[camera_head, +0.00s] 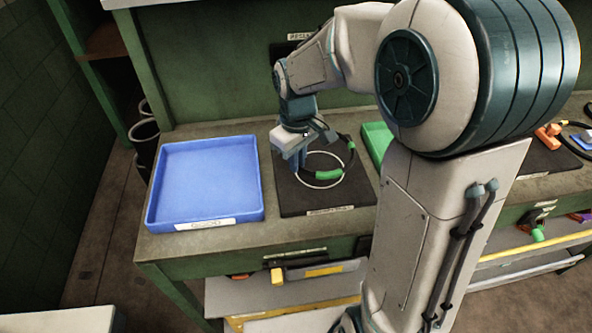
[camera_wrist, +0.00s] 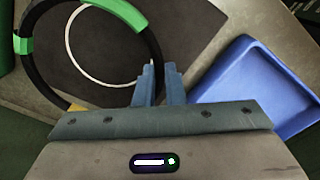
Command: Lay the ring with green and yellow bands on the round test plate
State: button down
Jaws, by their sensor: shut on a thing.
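A black ring with green bands (camera_head: 328,175) is at my gripper (camera_head: 299,166), over the right part of the dark mat. In the wrist view the ring (camera_wrist: 125,12) also shows a yellow patch low on its left side. My gripper (camera_wrist: 160,70) is shut on the ring's edge, which runs up to the fingers. The round test plate (camera_head: 318,163) shows as a white circle outline on the dark mat, below the ring; the ring overlaps it in the picture. In the wrist view the plate (camera_wrist: 105,50) is partly covered by the ring. I cannot tell the exact height gap.
A blue tray (camera_head: 205,185), empty, stands left of the mat (camera_head: 350,199). A green tray (camera_head: 375,143) is to the right, mostly behind my arm. More parts lie at the far right of the bench. A lower shelf holds colored items.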

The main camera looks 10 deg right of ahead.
aim_at(295, 183)
jog(key=shift+s+a+f, duration=0.25)
jog(key=shift+s+f, duration=0.05)
jog(key=shift+f, duration=0.15)
jog(key=shift+w+f+p, duration=0.1)
jog(key=shift+f+p, duration=0.25)
jog(key=shift+f, duration=1.4)
jog(key=shift+f, duration=0.1)
jog(key=c, duration=1.5)
grip_release()
